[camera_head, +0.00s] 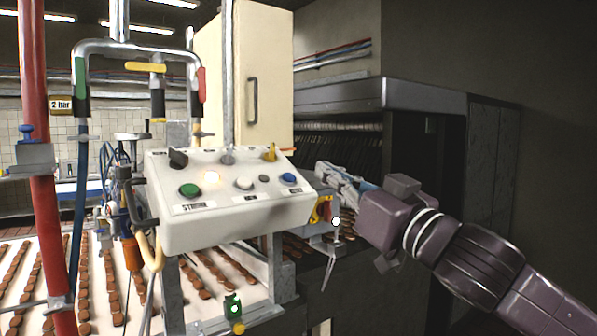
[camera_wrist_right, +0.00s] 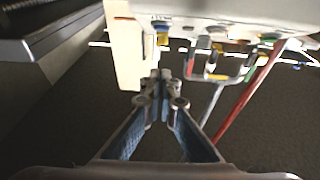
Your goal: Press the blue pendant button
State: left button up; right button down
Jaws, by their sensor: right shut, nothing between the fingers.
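The blue button (camera_head: 289,178) is on the right end of the sloped face of a white pendant control box (camera_head: 235,215). It also shows small in the right wrist view (camera_wrist_right: 163,39), near the upper edge, with something yellow behind it. My right gripper (camera_head: 319,168) comes in from the right, its fingers pointing left toward the box, just right of the button and apart from it. In the right wrist view its fingertips (camera_wrist_right: 160,74) are together with nothing between them. My left gripper is not in view.
The box also carries a green button (camera_head: 189,190), a white button (camera_head: 244,184), a lit lamp (camera_head: 211,176) and a yellow knob (camera_head: 270,153). A dark oven-like machine (camera_head: 400,100) stands behind.

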notch_tip(320, 180, up, 2)
jog(key=p, duration=0.3)
send_over(297, 194)
jog(key=s+d, duration=0.1)
jog(key=s, duration=0.1)
jog(key=shift+w+a+f+p, duration=0.2)
jog(key=shift+w+f, duration=0.15)
jog(key=shift+f, duration=0.2)
jog(key=shift+w+a+f+p, duration=0.15)
jog(key=shift+w+f, duration=0.15)
jog(key=shift+f, duration=0.2)
jog(key=shift+w+f, duration=0.3)
jog(key=shift+f, duration=0.4)
jog(key=shift+a, duration=0.1)
jog(key=shift+f, duration=0.1)
